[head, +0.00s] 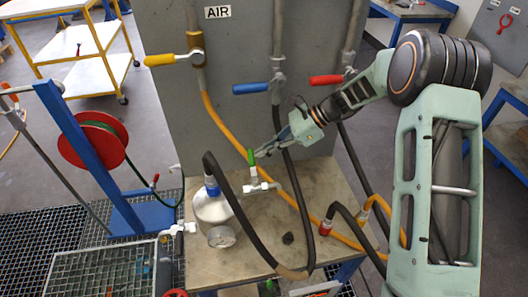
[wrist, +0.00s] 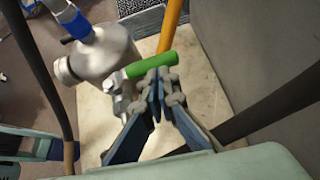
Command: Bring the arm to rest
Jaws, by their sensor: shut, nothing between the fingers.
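My gripper (head: 268,147) hangs over the bench, its fingers pointing down and left. In the wrist view its blue-grey fingers (wrist: 157,92) are together with nothing held between them. The green valve handle (wrist: 151,65) appears just beyond the fingertips; whether they touch it cannot be told. In the head view the green handle (head: 252,158) stands up from a small white valve (head: 262,187) by the steel vessel (head: 212,208). My arm reaches in from the right, bent at the elbow.
Behind stands a grey panel (head: 240,130) with yellow (head: 160,60), blue (head: 251,88) and red (head: 326,80) valve handles. Orange (head: 228,132) and black (head: 226,190) hoses loop across the bench (head: 208,270) near my gripper. A red hose reel (head: 92,140) stands at left.

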